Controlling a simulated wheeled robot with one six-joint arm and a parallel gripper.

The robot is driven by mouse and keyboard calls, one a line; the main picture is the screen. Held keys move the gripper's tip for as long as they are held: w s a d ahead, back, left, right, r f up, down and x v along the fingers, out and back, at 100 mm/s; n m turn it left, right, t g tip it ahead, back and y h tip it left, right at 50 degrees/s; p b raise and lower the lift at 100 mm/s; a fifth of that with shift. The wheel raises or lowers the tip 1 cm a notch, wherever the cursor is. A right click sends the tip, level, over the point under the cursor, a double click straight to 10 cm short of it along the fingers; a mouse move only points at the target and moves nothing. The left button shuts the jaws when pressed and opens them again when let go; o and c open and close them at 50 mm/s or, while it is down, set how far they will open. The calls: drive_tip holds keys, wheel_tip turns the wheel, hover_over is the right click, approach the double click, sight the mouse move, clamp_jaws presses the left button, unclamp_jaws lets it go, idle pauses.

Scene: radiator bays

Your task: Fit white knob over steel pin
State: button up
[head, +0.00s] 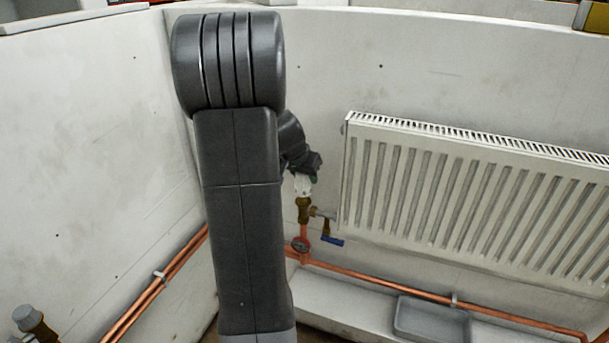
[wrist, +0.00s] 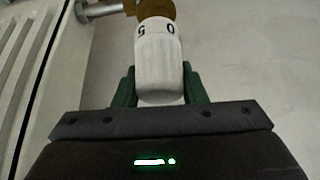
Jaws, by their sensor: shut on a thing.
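The white knob (wrist: 160,62) has dark markings on its far end and sits between the green fingers of my gripper (wrist: 160,78) in the wrist view. My gripper is shut on it. In the head view the knob (head: 303,186) is small, just below my gripper (head: 303,176) and directly above the brass valve body (head: 304,209). The brass valve (wrist: 158,9) also shows right behind the knob's far end in the wrist view. The steel pin is not visible; the knob hides that spot. I cannot tell whether the knob touches the valve or how far it is over the pin.
The white radiator (head: 470,200) stands close to the right of the valve. Copper pipes (head: 400,286) run along the wall's foot. A grey tray (head: 432,320) lies on the ledge.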

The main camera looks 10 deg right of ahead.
drive_tip(key=shift+f+b, duration=1.4)
drive_tip(key=shift+b, duration=0.55)
idle(0.7)
idle(0.4)
drive_tip(key=o, duration=1.7)
drive_tip(key=shift+r+p, duration=2.9)
drive_tip(key=shift+r, duration=1.5)
drive_tip(key=shift+f+b, duration=2.3)
drive_tip(key=shift+f, duration=1.25)
